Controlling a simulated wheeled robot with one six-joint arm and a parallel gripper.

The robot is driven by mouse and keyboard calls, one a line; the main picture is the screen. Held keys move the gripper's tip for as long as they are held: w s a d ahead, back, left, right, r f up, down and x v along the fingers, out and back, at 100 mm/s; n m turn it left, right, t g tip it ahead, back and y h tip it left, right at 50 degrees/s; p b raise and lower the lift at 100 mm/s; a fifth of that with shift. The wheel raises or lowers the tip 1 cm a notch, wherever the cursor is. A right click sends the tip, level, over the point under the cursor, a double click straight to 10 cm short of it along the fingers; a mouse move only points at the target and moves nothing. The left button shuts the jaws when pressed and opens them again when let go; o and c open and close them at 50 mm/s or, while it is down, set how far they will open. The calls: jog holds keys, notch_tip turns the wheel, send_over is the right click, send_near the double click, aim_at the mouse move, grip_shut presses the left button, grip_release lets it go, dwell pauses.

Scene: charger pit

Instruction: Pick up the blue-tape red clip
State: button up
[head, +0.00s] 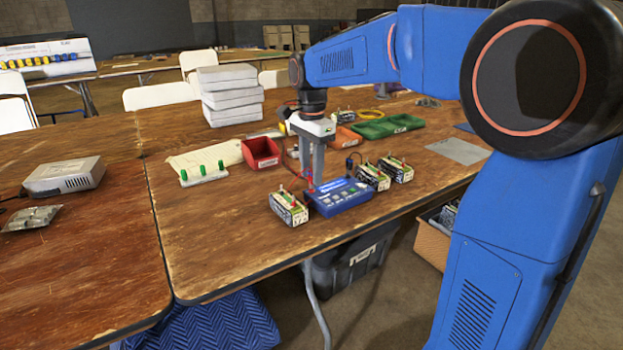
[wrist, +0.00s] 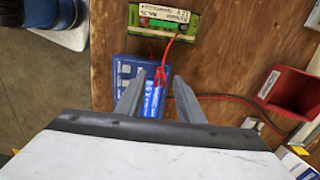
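My gripper (head: 311,178) points down over the blue charger (head: 343,197) on the wooden table. In the wrist view its two fingers (wrist: 158,78) stand apart, with a gap between them. A red clip (wrist: 161,76) with a red lead shows in that gap, at the charger's edge; I cannot see a finger pressing on it. In the head view a small red piece (head: 310,188) shows just below the fingertips. The charger (wrist: 124,70) is partly hidden by the fingers in the wrist view. No blue tape can be made out on the clip.
Batteries stand left (head: 288,208) and right (head: 373,176) of the charger; one (wrist: 165,20) shows in the wrist view. A red bin (head: 261,153), green tray (head: 388,127) and green-topped strip (head: 203,174) lie behind.

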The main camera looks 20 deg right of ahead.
aim_at(311, 172)
jog(key=shift+f, duration=0.7)
jog(key=shift+c, duration=0.6)
grip_shut()
notch_tip(311, 172, up, 10)
jog(key=shift+r, duration=0.1)
